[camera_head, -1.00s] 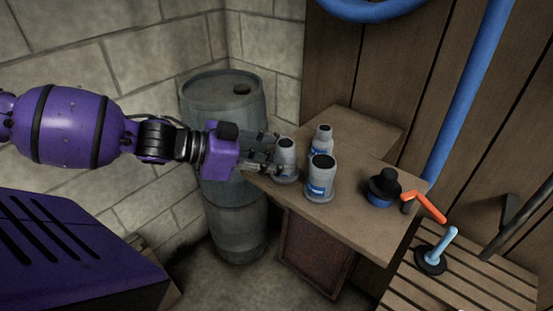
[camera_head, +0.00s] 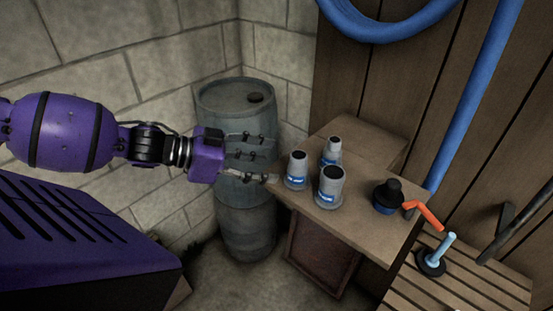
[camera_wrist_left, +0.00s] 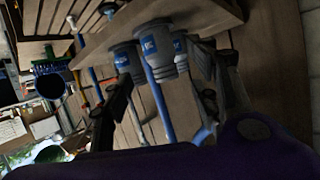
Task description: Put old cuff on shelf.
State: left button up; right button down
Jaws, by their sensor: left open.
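Three grey cuffs with dark tops and blue labels stand upright on the wooden shelf (camera_head: 345,228). The left cuff (camera_head: 296,171) is nearest my left gripper, at the shelf's left edge. The front cuff (camera_head: 329,188) and the back cuff (camera_head: 332,150) stand to its right. No mark tells me which is the old one. My left gripper (camera_head: 270,160) is open and empty, just left of the left cuff and apart from it. In the left wrist view the cuffs (camera_wrist_left: 157,45) show beyond the open fingers. My right gripper is not in view.
A black and blue round fitting (camera_head: 387,197) and an orange-red handle (camera_head: 425,214) are at the shelf's right. A blue plunger-like tool (camera_head: 437,258) stands on the slatted bench (camera_head: 480,285). A grey barrel (camera_head: 243,200) stands behind and below my left gripper.

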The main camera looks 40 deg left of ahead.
pick_arm(q)
jog(key=s+a+f+n+t+y+p, duration=0.1)
jog(key=s+a+f+n+y, duration=0.15)
jog(key=s+a, duration=0.3)
jog(key=s+a+f+n+t+y+p, duration=0.1)
jog(key=s+a+f+y, duration=0.1)
jog(key=s+a+f, duration=0.35)
jog(key=s+a+f+n+g+y, duration=0.1)
jog(key=s+f+n+y, duration=0.25)
jog(key=s+f, duration=0.65)
jog(key=s+d+f+g, duration=0.2)
jog(key=d+f, duration=1)
jog(key=f, duration=0.1)
jog(key=d+f, duration=0.2)
jog(key=d, duration=0.5)
jog(key=d+f+n+g, duration=0.1)
jog(key=d+f, duration=0.1)
jog(key=d, duration=0.5)
jog(key=shift+w+d+f, duration=0.25)
jog(key=shift+f, duration=0.15)
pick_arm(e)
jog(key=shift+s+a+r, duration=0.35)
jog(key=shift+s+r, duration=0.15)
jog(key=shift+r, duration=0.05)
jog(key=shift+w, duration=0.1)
